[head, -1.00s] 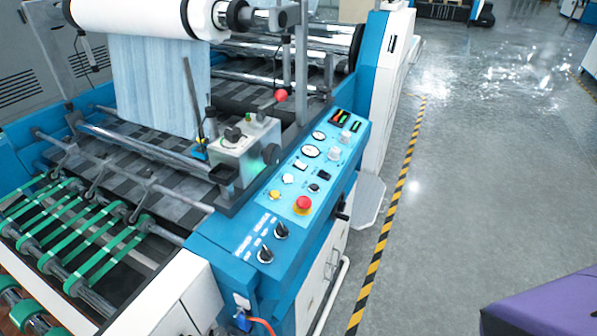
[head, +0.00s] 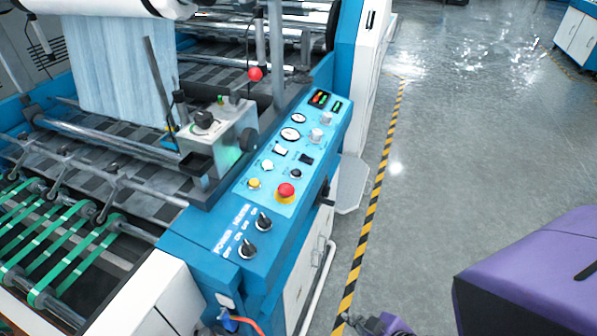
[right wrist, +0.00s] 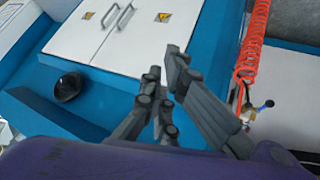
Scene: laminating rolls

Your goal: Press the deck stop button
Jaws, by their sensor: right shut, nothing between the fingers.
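A red mushroom-shaped button (head: 286,190) on a yellow base sits near the front right of the blue control panel (head: 318,142). My right gripper (head: 350,322) shows only in part at the bottom edge of the head view, below and to the right of the panel, well apart from the button. In the right wrist view its fingers (right wrist: 166,75) are together, with nothing between them. The red button cannot be made out in that view. My left gripper is in neither view.
The panel carries black knobs (head: 247,249), a yellow button (head: 254,183) and gauges. A red ball (head: 256,73) stands behind it. In the right wrist view are white doors (right wrist: 130,35) and a red coiled hose (right wrist: 250,50). Open floor (head: 430,190) lies to the right.

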